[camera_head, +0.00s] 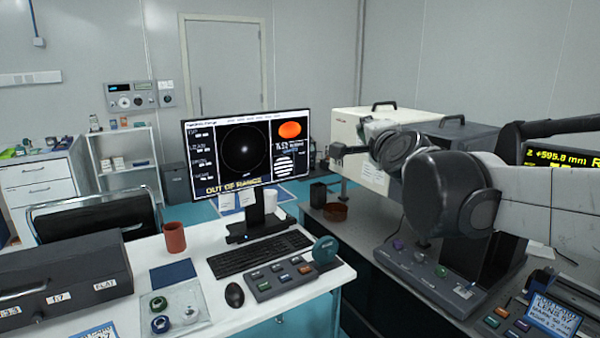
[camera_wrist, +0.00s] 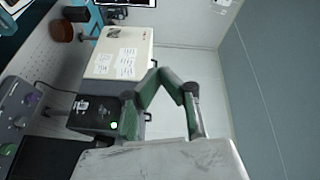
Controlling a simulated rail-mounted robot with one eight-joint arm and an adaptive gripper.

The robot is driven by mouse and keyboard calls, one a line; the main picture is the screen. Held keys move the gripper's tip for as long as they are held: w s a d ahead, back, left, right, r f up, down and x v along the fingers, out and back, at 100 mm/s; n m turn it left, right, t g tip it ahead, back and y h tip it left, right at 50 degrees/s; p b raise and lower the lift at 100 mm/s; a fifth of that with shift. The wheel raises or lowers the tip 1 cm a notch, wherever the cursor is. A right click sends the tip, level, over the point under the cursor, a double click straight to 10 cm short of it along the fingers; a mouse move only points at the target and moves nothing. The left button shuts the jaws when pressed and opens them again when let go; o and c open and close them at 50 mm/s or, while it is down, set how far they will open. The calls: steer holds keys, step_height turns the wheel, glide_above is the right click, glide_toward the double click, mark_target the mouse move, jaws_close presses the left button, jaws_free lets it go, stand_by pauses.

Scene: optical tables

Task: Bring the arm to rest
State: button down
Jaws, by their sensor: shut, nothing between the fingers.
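My gripper (camera_wrist: 158,75) shows in the wrist view, with its two dark green fingers coming together at the tips. It is shut and holds nothing. The fingers are in the air, in front of a white box (camera_wrist: 120,48) and a dark box with a green light (camera_wrist: 95,114). In the head view my arm reaches in from the right, bent above the dark optical table (camera_head: 352,238). Its wrist end is in front of the white instrument box (camera_head: 350,122). The fingers are too small to make out clearly there.
A grey control box with coloured knobs (camera_head: 420,270) stands below my arm. A monitor (camera_head: 245,153) reading "OUT OF RANGE" stands on the white desk (camera_head: 215,255) to the left. A brown round dish (camera_head: 335,212) and a black cup (camera_head: 318,194) sit at the dark table's far-left corner.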

steer(key=s+d+f+n+g, duration=0.2)
steer(key=s+f+n+g, duration=0.1)
steer(key=s+f, duration=0.6)
steer(key=s+d+f+n+g+h, duration=0.1)
steer(key=s+f+n+g, duration=0.3)
steer(key=s+f, duration=0.5)
steer(key=s+d+f+n+g, duration=0.2)
steer(key=s+f+n, duration=0.5)
steer(key=s, duration=0.6)
step_height(320, 180, down, 3)
steer(key=shift+s+d+r+g+h, duration=0.25)
steer(key=shift+d+g+h, duration=0.15)
steer(key=shift+g, duration=0.4)
